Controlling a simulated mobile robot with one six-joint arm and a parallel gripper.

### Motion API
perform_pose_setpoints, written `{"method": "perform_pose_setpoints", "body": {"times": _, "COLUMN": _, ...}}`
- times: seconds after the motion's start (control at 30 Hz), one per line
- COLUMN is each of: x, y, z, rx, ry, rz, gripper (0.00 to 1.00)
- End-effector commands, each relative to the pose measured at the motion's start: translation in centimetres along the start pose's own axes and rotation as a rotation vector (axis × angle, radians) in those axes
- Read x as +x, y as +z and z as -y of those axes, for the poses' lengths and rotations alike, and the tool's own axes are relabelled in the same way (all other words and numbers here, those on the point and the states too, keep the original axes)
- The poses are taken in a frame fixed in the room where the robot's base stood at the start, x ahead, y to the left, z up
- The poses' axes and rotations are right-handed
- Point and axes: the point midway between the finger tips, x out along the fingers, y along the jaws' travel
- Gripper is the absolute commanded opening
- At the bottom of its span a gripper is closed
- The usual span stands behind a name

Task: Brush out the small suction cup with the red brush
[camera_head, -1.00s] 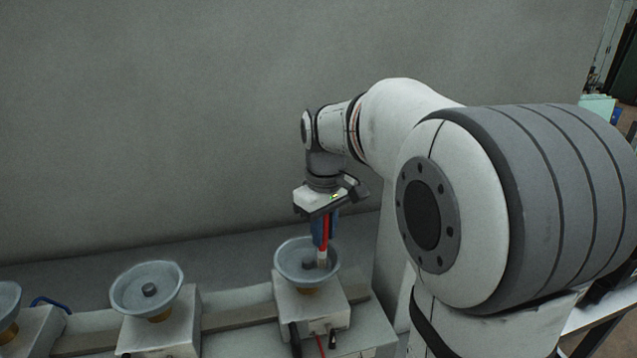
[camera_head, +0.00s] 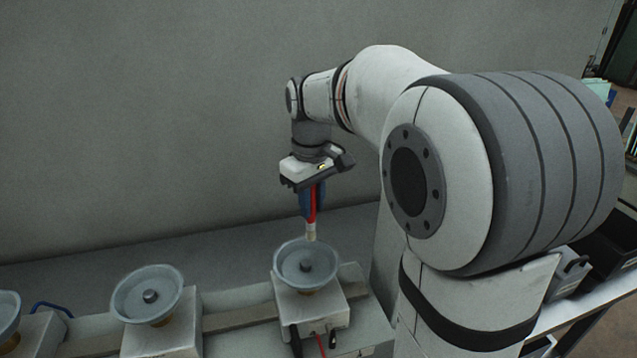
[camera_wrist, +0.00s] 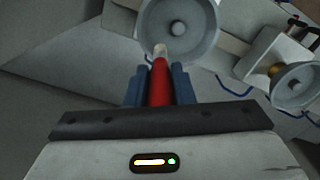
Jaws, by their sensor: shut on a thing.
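My gripper (camera_head: 312,200) is shut on the red brush (camera_head: 313,205), which hangs with its pale bristles down. In the wrist view the red handle (camera_wrist: 160,84) sits between the two blue fingers, and the bristle end points to the near rim of a suction cup. That grey round suction cup (camera_head: 306,280) stands on a white block at the right end of the row, with a dark knob in its middle. The bristles are at the far rim of this cup in the head view; whether they touch it I cannot tell. The cup also shows in the wrist view (camera_wrist: 206,45).
A second similar cup (camera_head: 127,299) stands on a block to the left, and a third is cut off at the left edge. A rail (camera_head: 235,318) runs between the blocks. A grey wall (camera_head: 150,120) rises behind. A dark bin (camera_head: 612,240) stands at the right.

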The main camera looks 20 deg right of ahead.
Motion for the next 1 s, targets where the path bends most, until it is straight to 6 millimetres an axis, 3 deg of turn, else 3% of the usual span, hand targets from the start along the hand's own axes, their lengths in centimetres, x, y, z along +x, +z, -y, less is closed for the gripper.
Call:
{"method": "perform_pose_setpoints", "body": {"times": 0.03, "x": -0.9, "y": 0.0, "z": 0.0, "rx": 0.000, "ry": 0.001, "rz": -0.001, "gripper": 0.00}}
{"method": "perform_pose_setpoints", "body": {"times": 0.3, "x": -2.7, "y": 0.0, "z": 0.1, "rx": -0.001, "ry": 0.001, "rz": -0.001, "gripper": 0.00}}
{"method": "perform_pose_setpoints", "body": {"times": 1.0, "x": -2.8, "y": 0.0, "z": 0.1, "rx": -0.003, "ry": 0.000, "rz": 0.000, "gripper": 0.00}}
